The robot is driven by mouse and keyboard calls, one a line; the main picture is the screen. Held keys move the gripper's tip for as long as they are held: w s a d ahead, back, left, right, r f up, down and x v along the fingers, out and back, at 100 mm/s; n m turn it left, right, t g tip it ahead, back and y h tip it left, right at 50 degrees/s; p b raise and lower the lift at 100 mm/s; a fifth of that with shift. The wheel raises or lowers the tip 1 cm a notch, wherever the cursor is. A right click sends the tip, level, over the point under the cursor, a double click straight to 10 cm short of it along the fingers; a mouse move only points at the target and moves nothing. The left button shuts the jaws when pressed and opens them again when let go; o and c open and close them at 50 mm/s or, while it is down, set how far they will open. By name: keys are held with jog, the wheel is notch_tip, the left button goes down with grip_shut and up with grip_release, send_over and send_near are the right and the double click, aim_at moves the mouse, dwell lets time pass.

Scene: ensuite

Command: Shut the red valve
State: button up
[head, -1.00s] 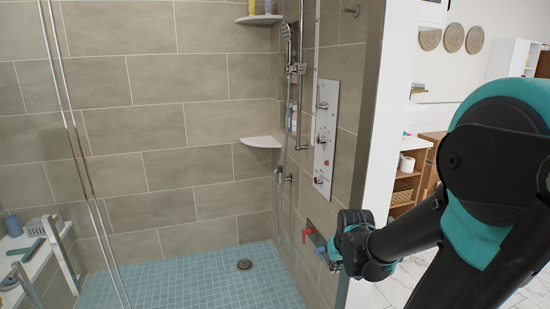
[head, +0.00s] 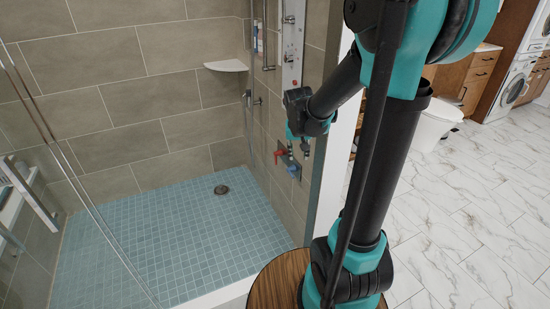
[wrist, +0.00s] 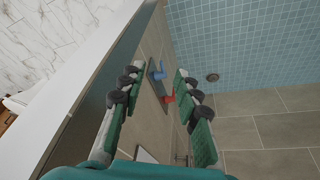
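The red valve (head: 280,155) is a small red handle low on the tiled shower wall. It sticks out from a dark recessed plate, with a blue valve (head: 293,168) beside it. In the wrist view the red valve (wrist: 169,98) shows between my fingers but beyond their tips, nearer the right finger, and the blue valve (wrist: 158,71) is farther up the picture. My gripper (head: 297,148) points down, just above and right of the red valve in the head view. In the wrist view my gripper (wrist: 158,80) is open and empty, its fingers wide apart.
The shower wall's end edge (wrist: 100,90) and white trim run close to my left finger. A chrome shower panel (head: 292,45) hangs above the valves. A glass screen (head: 75,170) stands left. The blue tiled floor (head: 170,235) is clear around its drain (head: 221,189).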

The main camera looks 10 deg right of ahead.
jog(key=w+a+m, duration=0.1)
jog(key=w+a, duration=0.1)
jog(key=w, duration=0.9)
jog(key=m+g+h, duration=0.1)
jog(key=m+h, duration=0.2)
jog(key=m, duration=0.1)
send_over(275, 156)
jog(key=s+a, duration=0.2)
jog(key=a, duration=0.4)
notch_tip(275, 156, down, 15)
jog(key=x, duration=1.7)
jog(key=shift+s+d+r, duration=0.1)
jog(key=shift+s+d, duration=0.2)
jog(key=shift+s, duration=0.05)
jog(key=shift+c, duration=0.6)
grip_shut()
